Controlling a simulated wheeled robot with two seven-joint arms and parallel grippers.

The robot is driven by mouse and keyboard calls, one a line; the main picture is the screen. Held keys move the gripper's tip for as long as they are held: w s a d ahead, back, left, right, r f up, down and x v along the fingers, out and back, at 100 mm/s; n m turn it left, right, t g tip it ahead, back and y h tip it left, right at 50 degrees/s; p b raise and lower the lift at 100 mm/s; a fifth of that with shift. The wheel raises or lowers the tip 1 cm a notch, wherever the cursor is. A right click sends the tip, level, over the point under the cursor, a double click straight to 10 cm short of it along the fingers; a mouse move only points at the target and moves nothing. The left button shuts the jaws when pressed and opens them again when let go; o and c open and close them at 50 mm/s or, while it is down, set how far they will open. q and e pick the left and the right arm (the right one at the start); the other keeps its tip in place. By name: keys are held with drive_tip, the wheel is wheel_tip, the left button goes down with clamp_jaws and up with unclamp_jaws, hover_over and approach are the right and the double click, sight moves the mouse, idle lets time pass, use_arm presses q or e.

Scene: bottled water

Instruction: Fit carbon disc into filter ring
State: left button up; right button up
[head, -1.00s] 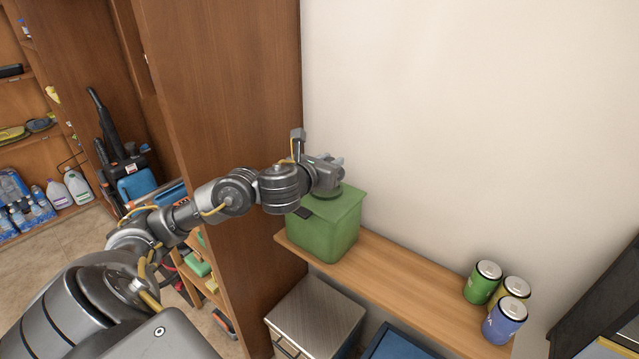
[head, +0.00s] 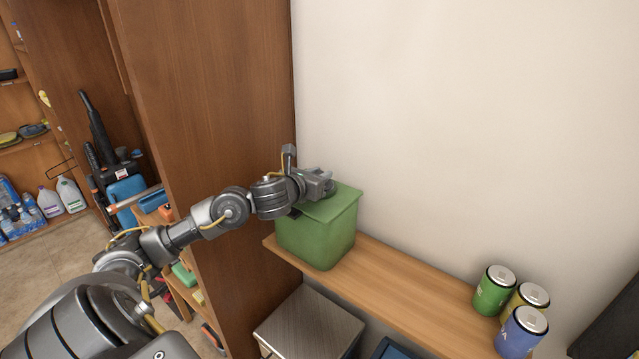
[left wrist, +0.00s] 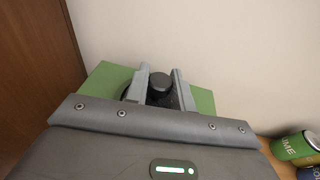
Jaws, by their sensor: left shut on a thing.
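My left gripper (head: 328,184) is over the top of a green box (head: 312,238) on the wooden shelf. In the left wrist view its two grey fingers (left wrist: 160,84) are shut on the round dark knob of a dark disc (left wrist: 160,81), which I take as the carbon disc. The disc is low over or on the box top; any gap is hidden. A dark curved edge shows beside the left finger, perhaps the filter ring, but the fingers and wrist hide most of it. I cannot tell whether the disc sits in it. My right gripper is not in view.
Green, yellow and blue cans (head: 494,290) stand at the shelf's (head: 410,285) right end. Bare shelf lies between them and the box. A tall wooden panel (head: 215,150) rises left of the box, and a wall stands behind. A metal-topped bin (head: 310,325) is below.

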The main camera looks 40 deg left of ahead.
use_arm(q)
drive_tip(key=shift+f, duration=0.35)
drive_tip(key=shift+s+r, duration=0.1)
drive_tip(key=shift+r, duration=0.05)
drive_tip(key=shift+a+f, duration=0.1)
drive_tip(key=shift+f, duration=0.1)
drive_tip(key=o, duration=1)
drive_tip(key=shift+c, duration=0.2)
drive_tip(key=shift+r, duration=0.1)
drive_tip(key=shift+r, duration=0.25)
drive_tip(key=v, duration=0.3)
drive_tip(key=b+v, duration=0.1)
drive_tip(key=v, duration=0.5)
drive_tip(key=shift+s+f, duration=0.3)
drive_tip(key=shift+s, duration=0.1)
drive_tip(key=shift+b+v, duration=0.45)
drive_tip(key=shift+v, duration=0.7)
